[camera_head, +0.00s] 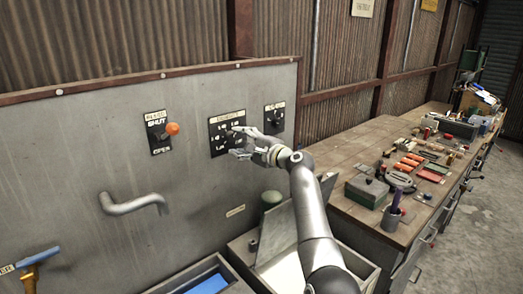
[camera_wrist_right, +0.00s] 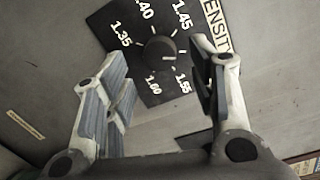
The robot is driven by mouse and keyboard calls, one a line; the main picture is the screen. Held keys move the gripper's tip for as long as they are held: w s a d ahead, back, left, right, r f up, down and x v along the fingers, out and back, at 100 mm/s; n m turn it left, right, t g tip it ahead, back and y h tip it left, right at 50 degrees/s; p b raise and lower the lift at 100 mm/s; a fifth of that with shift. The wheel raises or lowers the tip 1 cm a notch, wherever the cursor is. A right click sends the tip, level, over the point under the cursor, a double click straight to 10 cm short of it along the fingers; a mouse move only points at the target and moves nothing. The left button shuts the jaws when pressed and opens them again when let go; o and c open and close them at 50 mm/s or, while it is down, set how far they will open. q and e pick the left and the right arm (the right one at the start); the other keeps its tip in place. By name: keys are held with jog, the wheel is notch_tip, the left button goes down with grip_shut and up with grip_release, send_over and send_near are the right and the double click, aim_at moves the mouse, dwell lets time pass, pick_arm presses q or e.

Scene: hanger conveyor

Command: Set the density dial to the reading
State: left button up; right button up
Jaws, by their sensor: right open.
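The density dial (camera_head: 222,134) is a black plate with a round black knob and white numbers on the grey panel. In the right wrist view the knob (camera_wrist_right: 159,50) sits between the fingers, with 1.35, 1.40, 1.45, 1.55 and what looks like 1.60 around it. A pale mark on the knob points right, between 1.45 and 1.55; a finger covers part of that side. My right gripper (camera_head: 238,142) is open in front of the dial, one finger to each side of the knob, apparently not touching it. No separate reading is legible. My left gripper is out of view.
An orange-knobbed lever (camera_head: 172,129) on a SHUT/OPEN plate is left of the dial. Another black control (camera_head: 274,119) is close on the right. A grey pipe handle (camera_head: 133,204) sticks out lower left. A wooden workbench (camera_head: 345,205) with tools stands right. An open bin (camera_head: 245,249) lies below.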

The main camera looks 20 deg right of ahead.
jog(key=v, duration=0.9)
jog(key=shift+s+d, duration=0.2)
jog(key=shift+s, duration=0.05)
jog(key=shift+f, duration=0.15)
